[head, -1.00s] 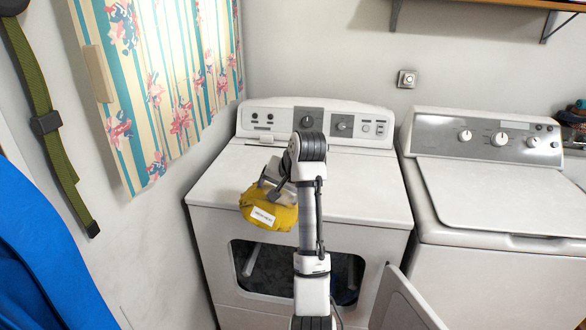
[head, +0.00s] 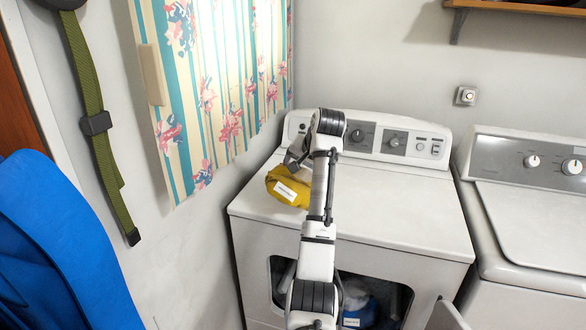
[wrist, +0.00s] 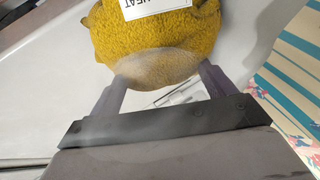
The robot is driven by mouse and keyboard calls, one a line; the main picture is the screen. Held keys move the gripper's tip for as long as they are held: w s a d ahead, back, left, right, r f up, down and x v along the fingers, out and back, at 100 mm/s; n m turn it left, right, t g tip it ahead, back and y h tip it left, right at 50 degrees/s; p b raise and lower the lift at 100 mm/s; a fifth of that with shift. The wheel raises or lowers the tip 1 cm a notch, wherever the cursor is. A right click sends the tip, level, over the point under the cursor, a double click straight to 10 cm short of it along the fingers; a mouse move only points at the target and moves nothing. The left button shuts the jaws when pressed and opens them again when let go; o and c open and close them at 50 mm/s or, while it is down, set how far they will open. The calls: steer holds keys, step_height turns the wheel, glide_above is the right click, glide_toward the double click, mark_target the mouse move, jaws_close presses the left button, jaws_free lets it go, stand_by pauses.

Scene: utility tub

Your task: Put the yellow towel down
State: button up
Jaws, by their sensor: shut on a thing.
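The yellow towel (head: 287,189) is bunched up and carries a white label. It is at the left part of the white dryer's top (head: 390,190) in the head view. In the wrist view the towel (wrist: 150,45) fills the space between and beyond the fingers. My gripper (wrist: 160,82) is shut on the towel; in the head view the gripper (head: 294,163) is partly hidden by my arm. I cannot tell whether the towel touches the dryer top.
The dryer's front opening (head: 350,300) shows cloth items inside, and its door (head: 447,316) hangs open at the lower right. A washing machine (head: 530,220) stands to the right. A striped floral curtain (head: 215,90) hangs at left. The dryer top right of my arm is clear.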

steer(key=w+a+p, duration=0.1)
steer(key=w, duration=0.1)
steer(key=w+a+p, duration=0.1)
steer(key=w, duration=0.1)
steer(key=w+a, duration=0.1)
steer(key=w, duration=0.1)
steer(key=shift+w+r+p, duration=0.3)
steer(key=shift+w+p, duration=0.05)
steer(key=shift+p, duration=0.05)
steer(key=shift+w+a+f, duration=0.15)
steer(key=shift+w+a, duration=0.2)
steer(key=shift+w, duration=0.3)
steer(key=shift+f+p, duration=1.15)
steer(key=shift+f, duration=0.65)
steer(key=o, duration=1.4)
steer(key=shift+f, duration=0.15)
steer(key=b+v, duration=0.4)
steer(key=v, duration=0.8)
steer(key=shift+b, duration=0.4)
